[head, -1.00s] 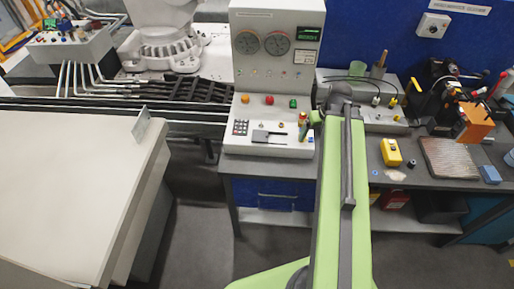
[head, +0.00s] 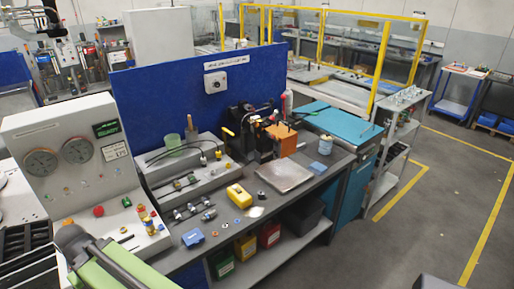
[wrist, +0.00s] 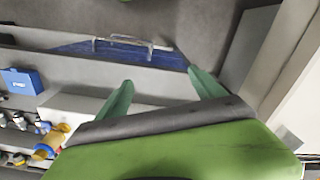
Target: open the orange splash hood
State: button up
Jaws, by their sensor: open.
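The orange splash hood (head: 283,140) is a small orange box-like cover on the dark machine (head: 255,130) at the back of the workbench, right of centre in the head view. It looks down in place; its hinge and lower edge are too small to make out. My gripper (wrist: 160,76) shows only in the wrist view, with two green fingers spread apart and nothing between them. The hood is not in the wrist view.
A metal plate (head: 286,177) and a yellow block (head: 239,195) lie before the hood. A grey control panel (head: 75,160) stands at left. A blue wall panel (head: 190,75) backs the bench. A shelf cart (head: 400,135) stands at right.

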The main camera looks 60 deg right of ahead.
aim_at(288, 142)
jog(key=z, duration=2.15)
